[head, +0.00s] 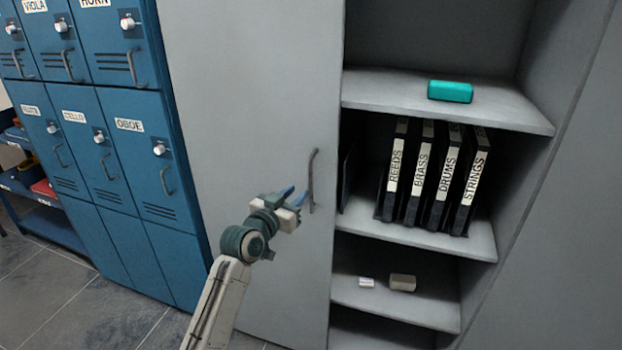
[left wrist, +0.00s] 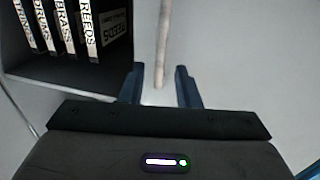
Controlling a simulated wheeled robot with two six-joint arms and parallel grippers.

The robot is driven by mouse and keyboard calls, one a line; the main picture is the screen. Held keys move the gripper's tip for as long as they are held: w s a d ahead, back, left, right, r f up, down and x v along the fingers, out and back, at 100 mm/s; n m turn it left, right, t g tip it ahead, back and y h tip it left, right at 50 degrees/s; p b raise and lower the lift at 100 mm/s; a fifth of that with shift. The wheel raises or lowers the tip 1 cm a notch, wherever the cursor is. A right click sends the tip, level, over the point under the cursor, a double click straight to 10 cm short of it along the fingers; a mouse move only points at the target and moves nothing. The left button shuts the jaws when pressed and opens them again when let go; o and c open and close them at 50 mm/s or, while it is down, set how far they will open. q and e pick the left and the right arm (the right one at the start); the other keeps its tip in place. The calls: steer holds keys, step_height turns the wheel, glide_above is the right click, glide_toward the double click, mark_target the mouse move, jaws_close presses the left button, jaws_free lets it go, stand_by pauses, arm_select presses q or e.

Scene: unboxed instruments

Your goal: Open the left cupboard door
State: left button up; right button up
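The left cupboard door (head: 250,110) is a plain grey panel and looks shut over the left half of the cupboard. Its vertical bar handle (head: 312,180) sits near the door's right edge. My left gripper (head: 293,196) is at the lower part of the handle. In the left wrist view the blue fingers (left wrist: 159,82) are apart, with the handle bar (left wrist: 163,40) running down between them and a gap on each side. I cannot tell whether either finger touches the handle. My right gripper is not in view.
A large grey panel (head: 550,250) stands at the far right. Blue lockers (head: 130,150) stand left of the cupboard. Tiled floor (head: 60,300) shows at lower left.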

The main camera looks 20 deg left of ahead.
mark_target(310, 181)
arm_select(q)
steer(key=p+x, duration=0.1)
steer(key=x, duration=0.7)
steer(key=shift+w+f+p, duration=0.1)
steer(key=shift+w+p, duration=0.1)
steer(key=shift+p, duration=0.1)
steer(key=shift+a, duration=0.1)
jaws_close()
